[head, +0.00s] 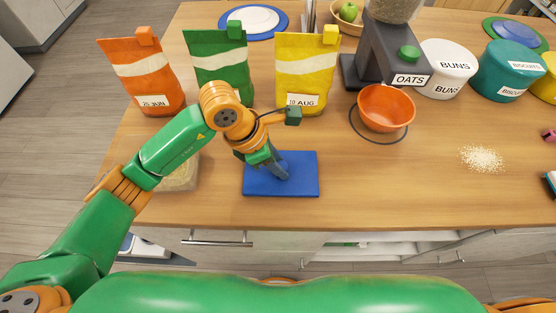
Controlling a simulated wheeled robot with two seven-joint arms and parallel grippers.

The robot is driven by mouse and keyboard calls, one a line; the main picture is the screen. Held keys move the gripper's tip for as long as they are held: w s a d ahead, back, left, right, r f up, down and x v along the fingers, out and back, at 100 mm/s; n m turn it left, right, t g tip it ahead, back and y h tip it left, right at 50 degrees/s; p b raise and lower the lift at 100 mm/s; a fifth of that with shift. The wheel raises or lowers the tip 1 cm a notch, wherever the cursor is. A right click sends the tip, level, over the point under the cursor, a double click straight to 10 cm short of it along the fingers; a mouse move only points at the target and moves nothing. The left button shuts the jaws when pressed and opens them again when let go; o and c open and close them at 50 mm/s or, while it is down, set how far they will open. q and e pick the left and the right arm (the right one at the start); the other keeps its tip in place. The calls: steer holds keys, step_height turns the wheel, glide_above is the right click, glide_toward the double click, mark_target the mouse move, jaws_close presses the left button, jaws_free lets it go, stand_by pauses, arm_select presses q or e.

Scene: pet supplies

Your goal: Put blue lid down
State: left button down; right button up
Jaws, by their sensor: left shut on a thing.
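The blue lid (302,182) is a flat blue rectangle at the front middle of the counter in the head view. My left gripper (279,177) points down onto its upper left part and is shut on it. The fingers hide part of the lid. I cannot tell whether the lid touches the counter or is slightly above it. A pale see-through box (183,177) stands just left of the lid, partly hidden by my left arm. My right gripper is not in view.
Orange (140,80), green (222,62) and yellow bags (305,75) stand behind the lid. An orange bowl (386,108) sits under the oats dispenser (385,55). Spilled grains (482,158) lie to the right. The wooden counter (400,185) is clear right of the lid.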

arm_select(q)
steer(key=c, duration=0.6)
jaws_free()
steer(key=shift+o, duration=0.2)
steer(key=shift+r+p, duration=0.4)
steer(key=shift+p, duration=0.15)
steer(key=b+v, duration=0.3)
steer(key=v, duration=0.8)
steer(key=shift+a+r, duration=0.2)
steer(key=shift+r, duration=0.1)
